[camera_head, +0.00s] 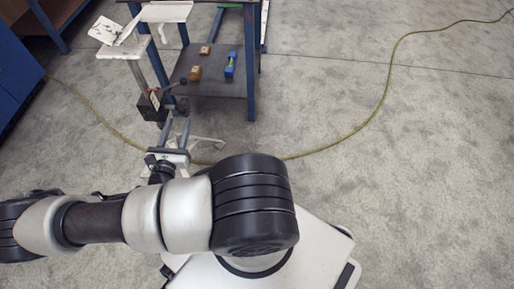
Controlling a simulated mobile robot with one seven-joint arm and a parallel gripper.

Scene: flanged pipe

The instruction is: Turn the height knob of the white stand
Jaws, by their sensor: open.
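The white stand (124,50) is at the upper left, with a flat white top on a grey post. A black block (148,108) with a pale label sits low on the post. A dark round knob-like part (182,105) shows just right of the block. My gripper (176,125) is just below it in the picture, its two fingers apart and pointing up toward it. Nothing shows between the fingers. I cannot tell whether a finger touches the knob. My wrist and arm hide the stand's lower part, except for a white foot.
A blue-framed table (251,85) stands behind the stand, with a blue object (230,65) and small brown blocks (195,73) on its lower shelf. A blue cabinet (18,65) is at the left edge. A yellow cable (385,85) crosses the floor. The floor at right is otherwise clear.

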